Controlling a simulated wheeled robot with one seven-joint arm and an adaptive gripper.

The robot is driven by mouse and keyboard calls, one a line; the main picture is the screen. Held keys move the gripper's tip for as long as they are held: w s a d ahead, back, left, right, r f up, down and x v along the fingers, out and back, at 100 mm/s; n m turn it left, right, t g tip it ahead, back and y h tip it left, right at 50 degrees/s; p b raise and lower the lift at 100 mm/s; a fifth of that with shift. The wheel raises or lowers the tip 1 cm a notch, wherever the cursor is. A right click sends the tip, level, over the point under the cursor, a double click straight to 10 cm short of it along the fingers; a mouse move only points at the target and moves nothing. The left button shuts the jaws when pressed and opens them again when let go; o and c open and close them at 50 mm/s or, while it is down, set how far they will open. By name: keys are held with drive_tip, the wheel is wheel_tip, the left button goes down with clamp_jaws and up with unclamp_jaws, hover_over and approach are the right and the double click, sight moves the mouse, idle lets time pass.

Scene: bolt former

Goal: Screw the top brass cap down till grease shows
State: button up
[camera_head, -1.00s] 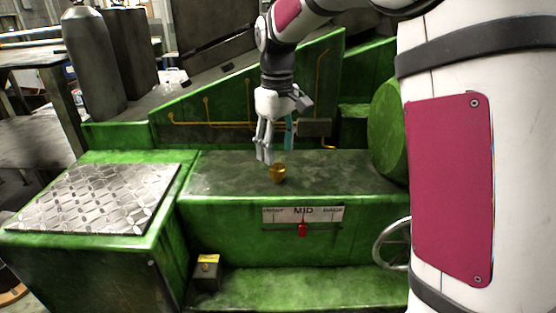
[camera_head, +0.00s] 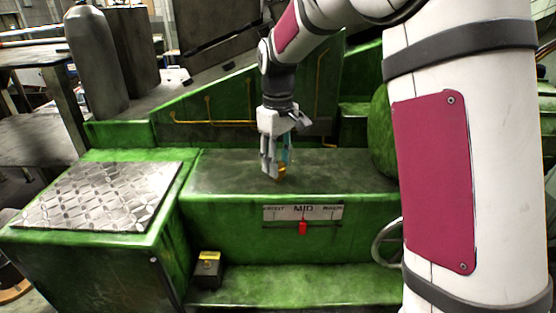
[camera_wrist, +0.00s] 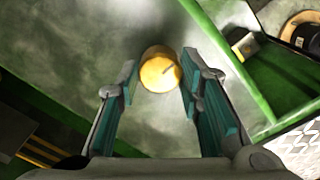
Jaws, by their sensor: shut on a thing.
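The brass cap (camera_head: 283,172) stands on the dark top of the green machine, above the MID label. It is partly hidden by my gripper (camera_head: 273,171), which points down at it. In the wrist view the cap's round golden top (camera_wrist: 159,73) sits between the teal-padded fingers (camera_wrist: 160,80), with a small mark on its face. My gripper is shut on the cap. No grease is visible around it, though its base is hidden.
A diamond-plate cover (camera_head: 100,195) lies at the left, and a small yellow-topped box (camera_head: 208,265) stands below.

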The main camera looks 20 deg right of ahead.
drive_tip(key=m, duration=0.3)
drive_tip(key=shift+m, duration=0.4)
drive_tip(key=m+p, duration=0.1)
drive_tip(key=m, duration=0.3)
drive_tip(key=shift+m, duration=0.3)
drive_tip(key=m, duration=0.4)
drive_tip(key=shift+m+p, duration=0.6)
drive_tip(key=shift+m, duration=1.5)
drive_tip(key=o, duration=1.2)
drive_tip(key=shift+c, duration=0.2)
